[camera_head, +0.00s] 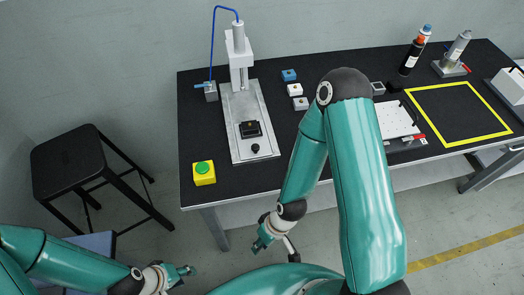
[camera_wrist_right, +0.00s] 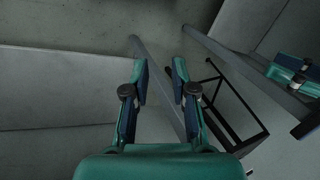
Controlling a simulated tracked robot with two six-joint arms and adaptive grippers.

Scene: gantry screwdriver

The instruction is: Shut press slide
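The press (camera_head: 239,60) stands at the left part of the black table, with an upright column and a pale base plate (camera_head: 236,104). The slide carries a black nest (camera_head: 250,129) and has a round black knob (camera_head: 255,148) at its front. The nest sits toward the front of the plate, out from under the press head. My right gripper (camera_head: 262,238) hangs below and in front of the table edge, apart from the press. The right wrist view shows it open and empty (camera_wrist_right: 160,72). My left gripper (camera_head: 184,272) is low at the bottom left, far from the press; its finger opening is unclear.
A yellow box with a green button (camera_head: 204,172) sits at the table's front left corner. Small blocks (camera_head: 294,90) lie right of the press. A white plate (camera_head: 397,119), bottles (camera_head: 412,55) and a yellow-framed area (camera_head: 458,113) are farther right. A black stool (camera_head: 68,160) stands left.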

